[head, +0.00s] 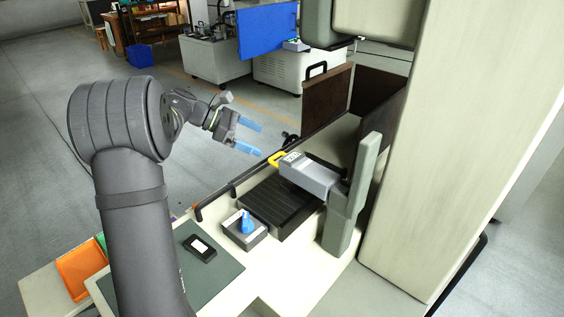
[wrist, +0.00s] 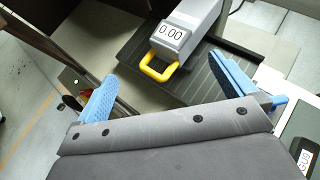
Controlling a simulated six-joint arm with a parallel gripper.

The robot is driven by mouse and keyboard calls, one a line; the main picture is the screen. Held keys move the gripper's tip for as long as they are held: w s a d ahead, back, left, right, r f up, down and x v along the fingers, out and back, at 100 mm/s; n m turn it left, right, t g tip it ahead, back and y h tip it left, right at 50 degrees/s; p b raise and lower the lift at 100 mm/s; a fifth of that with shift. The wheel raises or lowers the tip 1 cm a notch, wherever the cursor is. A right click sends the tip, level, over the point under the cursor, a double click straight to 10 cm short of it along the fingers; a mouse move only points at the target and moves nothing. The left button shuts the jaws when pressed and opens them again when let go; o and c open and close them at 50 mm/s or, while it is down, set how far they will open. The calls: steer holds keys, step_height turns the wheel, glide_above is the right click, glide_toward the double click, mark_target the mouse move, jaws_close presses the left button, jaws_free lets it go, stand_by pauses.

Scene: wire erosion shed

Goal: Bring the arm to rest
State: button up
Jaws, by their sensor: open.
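My gripper (head: 254,137) has blue fingertips and is open and empty. It is held up in the air at the end of my bent arm, left of the machine in the head view. In the wrist view its two blue fingers (wrist: 173,91) are spread wide apart. Between and beyond them is a grey block with a "0.00" display (wrist: 172,32) and a yellow loop handle (wrist: 158,66). The same grey device (head: 310,176) and yellow handle (head: 277,158) show in the head view, to the right of and below my gripper. I see no contact between gripper and handle.
Below the grey device is a black ribbed plate (head: 281,207). A box with a blue knob (head: 245,222) and a small black device (head: 199,248) stand nearer, the latter on a dark mat (head: 222,268). An orange tray (head: 80,270) is at lower left. A pale column (head: 460,130) stands at right.

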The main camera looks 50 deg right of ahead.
steer(key=v, duration=1)
step_height(320, 180, down, 7)
steer(key=w+g, duration=0.2)
steer(key=x, duration=0.9)
steer(key=shift+d+m+h, duration=0.3)
steer(key=shift+d+m, duration=0.1)
steer(key=shift+d, duration=0.05)
steer(key=shift+s, duration=0.1)
steer(key=v, duration=1)
